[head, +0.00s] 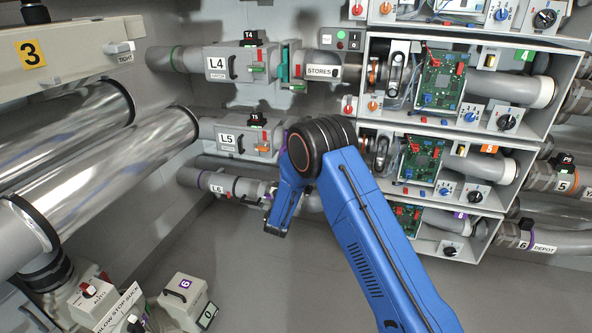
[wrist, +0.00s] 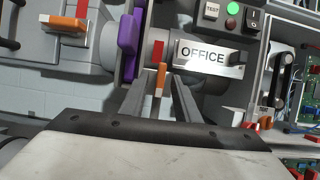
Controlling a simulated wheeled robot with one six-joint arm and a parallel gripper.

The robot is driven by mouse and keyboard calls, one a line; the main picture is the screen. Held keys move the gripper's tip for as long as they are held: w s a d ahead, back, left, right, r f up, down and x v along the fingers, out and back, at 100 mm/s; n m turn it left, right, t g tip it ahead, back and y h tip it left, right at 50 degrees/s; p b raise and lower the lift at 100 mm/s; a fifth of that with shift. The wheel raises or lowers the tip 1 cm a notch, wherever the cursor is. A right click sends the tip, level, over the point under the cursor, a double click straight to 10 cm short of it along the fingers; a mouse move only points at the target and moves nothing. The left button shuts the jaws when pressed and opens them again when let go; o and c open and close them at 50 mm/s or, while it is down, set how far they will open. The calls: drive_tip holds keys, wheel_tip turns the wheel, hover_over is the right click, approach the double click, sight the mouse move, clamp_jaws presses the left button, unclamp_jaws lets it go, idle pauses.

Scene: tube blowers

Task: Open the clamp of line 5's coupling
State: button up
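Line 5's unit, labelled L5 (head: 229,139), sits on the back wall in the head view. Its coupling, right of it, is mostly hidden behind my blue arm. In the wrist view the coupling shows a purple collar (wrist: 131,42), a red block (wrist: 158,50) and a small orange lever (wrist: 161,77). A plate reading OFFICE (wrist: 208,56) lies to the right. My gripper (wrist: 160,88) is open, with one finger on each side of the orange lever. I cannot tell whether the fingers touch it. In the head view the gripper is hidden behind my arm.
The L4 unit (head: 229,63) and its STORES coupling (head: 320,71) lie above, the L6 unit (head: 217,184) below. Open boxes with circuit boards (head: 442,79) stand to the right. The wrist view shows another orange handle (wrist: 65,23) at upper left.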

drive_tip(key=v, duration=1.7)
drive_tip(key=shift+s, duration=0.25)
drive_tip(key=shift+f, duration=0.1)
